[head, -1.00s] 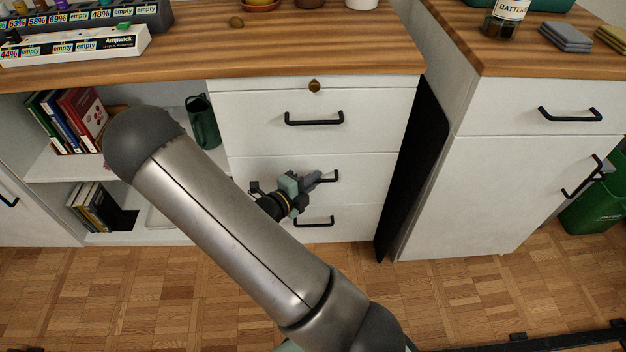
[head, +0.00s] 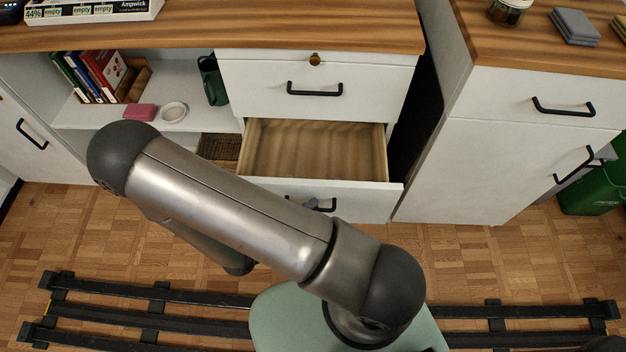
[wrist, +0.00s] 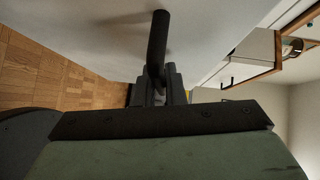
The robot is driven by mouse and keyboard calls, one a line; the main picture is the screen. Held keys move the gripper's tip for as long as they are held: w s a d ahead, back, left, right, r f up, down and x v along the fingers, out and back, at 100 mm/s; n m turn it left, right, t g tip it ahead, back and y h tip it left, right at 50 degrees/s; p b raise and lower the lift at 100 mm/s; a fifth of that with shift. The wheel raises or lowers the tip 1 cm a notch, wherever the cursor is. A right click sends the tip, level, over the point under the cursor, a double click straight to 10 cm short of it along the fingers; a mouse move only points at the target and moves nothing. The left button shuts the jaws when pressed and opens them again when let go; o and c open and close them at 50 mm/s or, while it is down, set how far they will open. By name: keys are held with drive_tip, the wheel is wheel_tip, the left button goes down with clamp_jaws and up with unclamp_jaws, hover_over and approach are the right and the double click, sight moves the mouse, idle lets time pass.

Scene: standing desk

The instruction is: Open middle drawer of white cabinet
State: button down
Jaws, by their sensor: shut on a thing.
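The white cabinet (head: 325,72) stands in the middle of the head view. Its middle drawer (head: 313,150) is pulled out, and its empty wooden inside shows. The black bar handle (head: 328,205) on the drawer's front is partly hidden by my arm. In the wrist view the handle (wrist: 157,45) runs up from between my fingers along the white front. My gripper (wrist: 160,88) is shut on this handle. In the head view only a bit of my gripper (head: 312,204) shows past my arm. The top drawer (head: 300,95) is shut; the bottom drawer is hidden.
An open shelf at the left holds books (head: 100,75), a pink item (head: 140,112), a small white bowl (head: 173,111) and a green pitcher (head: 211,82). A second white cabinet (head: 490,165) stands at the right, with a green bin (head: 590,190) beside it. The drawer's front overhangs the floor.

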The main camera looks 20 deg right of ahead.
drive_tip(key=shift+s+a, duration=0.3)
drive_tip(key=shift+s, duration=0.3)
drive_tip(key=shift+s+a, duration=0.3)
drive_tip(key=shift+s, duration=0.35)
drive_tip(key=shift+s+a, duration=0.3)
drive_tip(key=shift+s, duration=0.3)
drive_tip(key=c, duration=1.8)
unclamp_jaws()
drive_tip(key=shift+a, duration=0.1)
drive_tip(key=p+v, duration=0.2)
drive_tip(key=v, duration=1.5)
drive_tip(key=shift+s+a+r+p, duration=0.1)
drive_tip(key=shift+s+p, duration=0.05)
drive_tip(key=shift+p, duration=0.25)
